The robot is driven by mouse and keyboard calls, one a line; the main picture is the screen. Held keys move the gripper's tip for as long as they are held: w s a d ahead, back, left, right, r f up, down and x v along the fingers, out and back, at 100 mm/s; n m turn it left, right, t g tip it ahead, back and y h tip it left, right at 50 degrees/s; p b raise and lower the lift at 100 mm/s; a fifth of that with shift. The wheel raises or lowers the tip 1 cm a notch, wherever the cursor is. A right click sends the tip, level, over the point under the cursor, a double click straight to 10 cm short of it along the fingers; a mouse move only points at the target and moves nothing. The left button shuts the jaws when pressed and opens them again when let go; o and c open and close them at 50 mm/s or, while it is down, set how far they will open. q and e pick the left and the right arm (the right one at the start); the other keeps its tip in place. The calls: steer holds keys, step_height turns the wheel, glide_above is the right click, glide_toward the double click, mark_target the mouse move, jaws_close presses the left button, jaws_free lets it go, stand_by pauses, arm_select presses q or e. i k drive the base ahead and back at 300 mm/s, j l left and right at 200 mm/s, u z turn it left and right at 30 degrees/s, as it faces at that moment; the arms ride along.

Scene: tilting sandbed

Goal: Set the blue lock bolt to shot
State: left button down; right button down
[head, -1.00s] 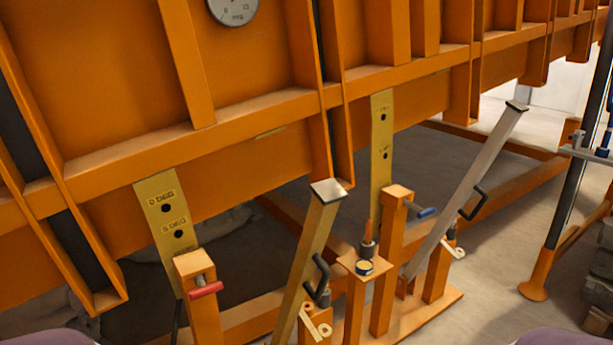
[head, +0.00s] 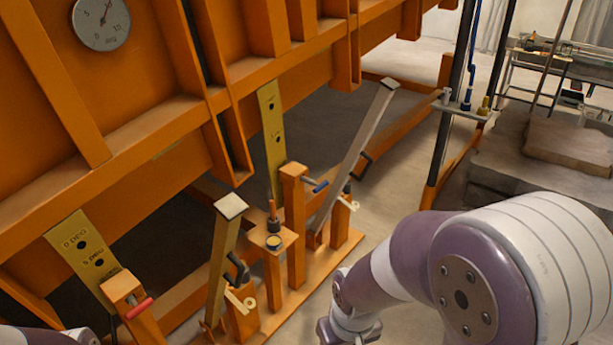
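The blue lock bolt (head: 320,186) has a short blue handle and sticks out to the right from the top of an orange post (head: 293,215), in the middle of the head view. The post stands beside a yellow plate with holes (head: 271,125). I cannot tell whether the bolt's tip sits in a hole. My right arm comes in from the right and bends down to the bottom edge, apart from the bolt; its gripper fingers are not visible. Only a bit of my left arm shows at the lower left, without its gripper.
A red-handled bolt (head: 139,308) is on another post at lower left, by a plate marked 0 DEG and 5 DEG (head: 84,252). Two slanted levers (head: 222,260) (head: 355,150) flank the blue bolt's post. A dial (head: 101,22) hangs upper left.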

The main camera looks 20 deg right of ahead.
mark_target(319, 186)
steer(key=i+l+z, duration=0.1)
steer(key=i+l, duration=0.3)
steer(key=i+l+z, duration=0.15)
steer(key=i+l, duration=0.2)
steer(key=i+l+z, duration=0.1)
steer(key=i+l, duration=0.25)
steer(key=i, duration=0.15)
steer(key=i+l+z, duration=0.15)
steer(key=i, duration=0.3)
steer(key=i+l+z, duration=0.1)
steer(key=i+l, duration=0.25)
steer(key=i, duration=0.1)
